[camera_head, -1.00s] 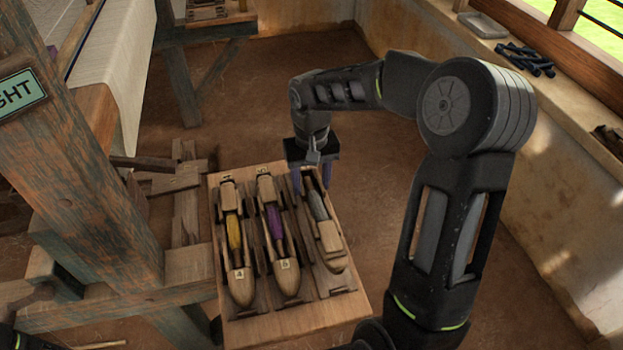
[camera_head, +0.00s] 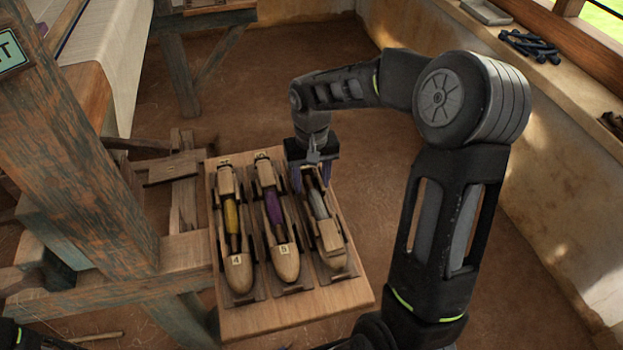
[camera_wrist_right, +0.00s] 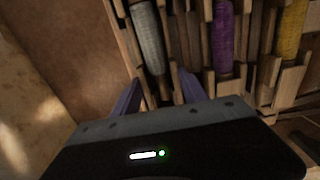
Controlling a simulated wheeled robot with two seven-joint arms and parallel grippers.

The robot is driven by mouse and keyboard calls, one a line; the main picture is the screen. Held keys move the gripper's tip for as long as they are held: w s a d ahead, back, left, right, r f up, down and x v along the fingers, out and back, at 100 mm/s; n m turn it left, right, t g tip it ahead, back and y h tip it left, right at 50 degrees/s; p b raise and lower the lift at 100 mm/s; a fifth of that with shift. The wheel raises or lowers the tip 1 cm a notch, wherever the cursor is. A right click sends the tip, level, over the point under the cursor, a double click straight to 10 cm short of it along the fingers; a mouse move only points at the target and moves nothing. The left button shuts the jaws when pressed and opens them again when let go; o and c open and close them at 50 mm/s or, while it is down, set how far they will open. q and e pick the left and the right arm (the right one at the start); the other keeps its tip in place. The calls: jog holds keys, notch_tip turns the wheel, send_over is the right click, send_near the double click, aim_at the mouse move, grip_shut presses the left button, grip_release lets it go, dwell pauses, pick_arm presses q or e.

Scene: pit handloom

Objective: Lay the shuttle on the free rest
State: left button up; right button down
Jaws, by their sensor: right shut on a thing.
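The shuttle with the grey bobbin (camera_head: 319,204) is at the rightmost rest of the wooden rack (camera_head: 290,315). It lies lengthwise along the rest, blunt end toward the front. I cannot tell whether it touches the rest or hangs just above. My right gripper (camera_head: 312,182) is shut on its far end from above, and the fingers hide that end. In the right wrist view, the grey bobbin (camera_wrist_right: 148,40) runs up from between the purple fingers (camera_wrist_right: 158,95). My left gripper is not in view.
A shuttle with purple thread (camera_head: 274,208) fills the middle rest, close to the held one. A shuttle with yellow thread (camera_head: 231,216) fills the left rest. The loom post (camera_head: 75,165) stands left of the rack. Open floor lies behind; a wall ledge runs at right.

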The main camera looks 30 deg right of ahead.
jog(key=c, duration=0.5)
grip_release()
notch_tip(320, 180, up, 8)
jog(key=p, duration=0.6)
dwell(0.5)
